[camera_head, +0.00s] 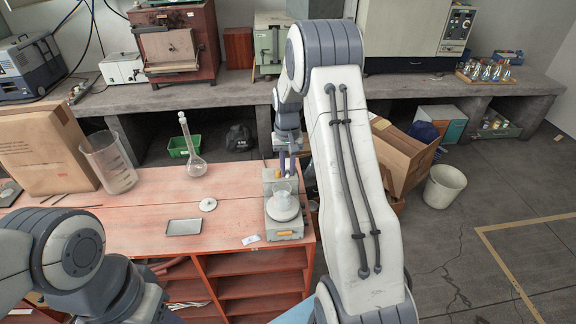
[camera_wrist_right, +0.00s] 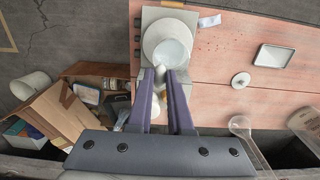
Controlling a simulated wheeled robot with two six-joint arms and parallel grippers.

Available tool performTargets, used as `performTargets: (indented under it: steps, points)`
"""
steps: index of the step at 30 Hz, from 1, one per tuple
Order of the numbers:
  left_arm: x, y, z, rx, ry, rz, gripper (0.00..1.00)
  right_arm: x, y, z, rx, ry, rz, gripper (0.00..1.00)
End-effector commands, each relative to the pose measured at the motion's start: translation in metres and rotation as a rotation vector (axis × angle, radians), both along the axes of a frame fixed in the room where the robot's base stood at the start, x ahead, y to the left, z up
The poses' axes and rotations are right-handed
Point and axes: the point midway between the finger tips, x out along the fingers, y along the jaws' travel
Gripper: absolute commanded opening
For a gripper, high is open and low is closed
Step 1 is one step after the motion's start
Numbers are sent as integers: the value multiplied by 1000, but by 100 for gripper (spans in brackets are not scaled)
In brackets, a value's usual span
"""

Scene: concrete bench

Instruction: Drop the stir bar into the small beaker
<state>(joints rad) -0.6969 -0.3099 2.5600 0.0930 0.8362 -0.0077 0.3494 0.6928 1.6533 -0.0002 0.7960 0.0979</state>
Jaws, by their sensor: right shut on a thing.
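The small clear beaker (camera_head: 283,190) stands upright on the white round top of a grey stirrer plate (camera_head: 285,235) at the table's right end. The beaker also shows in the right wrist view (camera_wrist_right: 174,50), just beyond my fingertips. My right gripper (camera_head: 287,168) reaches down behind the beaker and above the stirrer. In the wrist view its two fingers (camera_wrist_right: 161,74) are shut on a small pale piece, the stir bar (camera_wrist_right: 160,75), at their tips. The stir bar looks close to the beaker's near rim; its height above it is hard to tell. My left gripper is out of view.
A flask (camera_head: 194,160), a large beaker (camera_head: 110,165), a small white disc (camera_head: 208,205) and a metal tray (camera_head: 184,227) stand or lie left of the stirrer. A cardboard box (camera_head: 400,155) and bin (camera_head: 444,187) are on the floor at right.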

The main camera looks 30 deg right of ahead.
Motion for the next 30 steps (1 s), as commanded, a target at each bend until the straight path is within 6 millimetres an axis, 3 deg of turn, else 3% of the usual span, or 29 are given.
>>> performTargets:
  steps: [1,9,20,21,23,30]
  points:
    - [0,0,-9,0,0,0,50,0,1,-11,0,1,1,0]
    - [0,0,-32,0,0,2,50,-1,-1,-41,0,0,0,0]
    - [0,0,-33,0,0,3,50,-1,-2,-44,0,0,-3,0]
    - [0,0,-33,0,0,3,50,-1,-2,-44,0,0,-3,33]
    - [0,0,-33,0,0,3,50,-1,-2,-44,0,0,-3,53]
    - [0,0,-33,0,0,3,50,-1,-2,-44,0,-1,-2,53]
